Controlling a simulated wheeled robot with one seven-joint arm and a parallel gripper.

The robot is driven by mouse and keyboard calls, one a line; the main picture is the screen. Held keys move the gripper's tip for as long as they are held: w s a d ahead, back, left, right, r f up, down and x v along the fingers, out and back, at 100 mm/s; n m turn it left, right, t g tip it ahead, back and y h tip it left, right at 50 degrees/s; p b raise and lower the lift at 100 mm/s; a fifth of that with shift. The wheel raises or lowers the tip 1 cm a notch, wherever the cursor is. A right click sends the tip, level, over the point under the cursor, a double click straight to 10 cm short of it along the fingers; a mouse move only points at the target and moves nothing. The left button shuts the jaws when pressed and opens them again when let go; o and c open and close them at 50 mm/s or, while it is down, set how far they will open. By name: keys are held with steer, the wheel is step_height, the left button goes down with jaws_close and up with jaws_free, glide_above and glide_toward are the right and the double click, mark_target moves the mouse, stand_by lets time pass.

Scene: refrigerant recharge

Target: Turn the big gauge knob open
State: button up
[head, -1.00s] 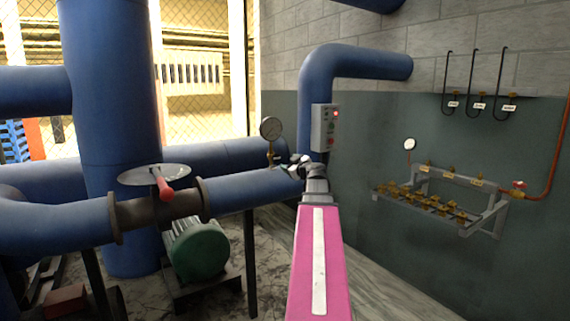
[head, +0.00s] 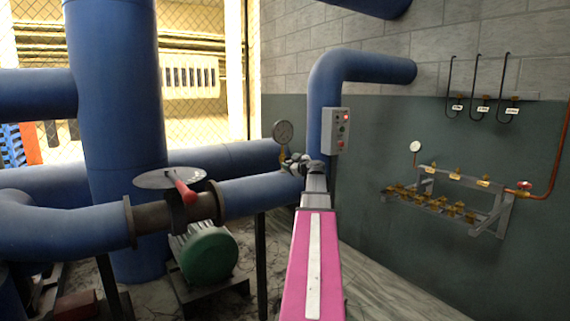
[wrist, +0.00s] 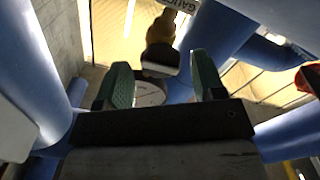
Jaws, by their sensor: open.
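The big round gauge (head: 283,133) stands on a brass stem on the blue pipe in the head view. My gripper (head: 294,162) is at the right of the stem's foot; its tips are small there, and the knob cannot be made out. In the wrist view my gripper (wrist: 162,82) has its two green fingers apart. A brass and dark fitting (wrist: 161,38) with a pale lower face shows ahead, between and beyond the fingertips. A pale round disc (wrist: 150,92) shows partly between the fingers. I cannot tell whether either is touched.
A red-handled valve (head: 184,190) sits on the pipe at left, above a green motor (head: 208,255). A grey control box (head: 335,131) is just right of my gripper. A manifold rack (head: 450,195) with a small gauge (head: 415,147) is on the right wall.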

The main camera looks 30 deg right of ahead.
steer(key=shift+w+a, duration=0.1)
steer(key=shift+w, duration=0.1)
steer(key=shift+c, duration=1.2)
steer(key=c, duration=0.7)
steer(key=shift+o, duration=0.2)
steer(key=shift+s+n, duration=0.15)
steer(key=shift+n, duration=2.05)
steer(key=n, duration=0.4)
steer(key=shift+f+n, duration=0.1)
steer(key=shift+n, duration=0.2)
steer(key=o, duration=0.9)
steer(key=shift+s, duration=0.1)
